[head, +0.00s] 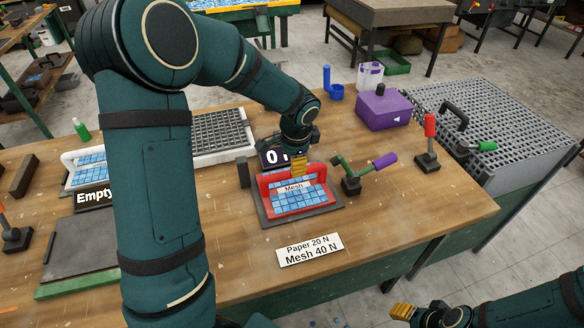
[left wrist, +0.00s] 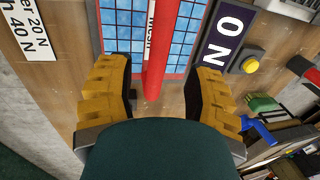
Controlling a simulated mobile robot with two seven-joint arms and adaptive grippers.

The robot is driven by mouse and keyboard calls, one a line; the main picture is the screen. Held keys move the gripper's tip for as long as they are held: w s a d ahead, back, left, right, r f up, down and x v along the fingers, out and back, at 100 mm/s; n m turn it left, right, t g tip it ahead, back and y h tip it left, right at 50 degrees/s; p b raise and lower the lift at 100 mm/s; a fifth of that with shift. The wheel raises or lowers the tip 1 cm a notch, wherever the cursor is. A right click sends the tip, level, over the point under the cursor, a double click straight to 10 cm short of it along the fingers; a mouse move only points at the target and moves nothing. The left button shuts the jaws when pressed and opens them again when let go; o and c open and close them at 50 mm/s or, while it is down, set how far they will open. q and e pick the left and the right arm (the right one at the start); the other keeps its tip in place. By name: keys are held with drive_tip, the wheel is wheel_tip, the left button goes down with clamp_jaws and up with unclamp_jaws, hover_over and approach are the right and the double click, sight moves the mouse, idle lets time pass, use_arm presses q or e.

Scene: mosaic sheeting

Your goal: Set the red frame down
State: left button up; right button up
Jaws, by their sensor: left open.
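The red frame (head: 319,209) holds blue mosaic tiles and a "Mesh" label. It appears to sit flat on a dark grey plate (head: 268,223) at the middle of the bench. My left gripper (head: 299,166) is over the frame's far side. In the left wrist view its yellow fingers (left wrist: 158,82) are spread apart, one on each side of the red bar (left wrist: 157,50) of the frame, with gaps on both sides. My right gripper (head: 402,311) is at the bottom right, away from the frame; its opening is unclear.
A clamp with a purple handle (head: 383,161) stands close right of the frame. A "Paper 20 N Mesh 40 N" sign (head: 310,249) lies in front. A purple box (head: 384,109) stands behind; the bench's right front is clear.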

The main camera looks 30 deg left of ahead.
use_arm(q)
drive_tip(key=shift+s+d+r, duration=0.15)
drive_tip(key=shift+d+r, duration=0.05)
drive_tip(key=shift+r, duration=0.95)
drive_tip(key=shift+s+d+r, duration=0.1)
drive_tip(key=shift+d+r, duration=0.05)
drive_tip(key=shift+r, duration=1)
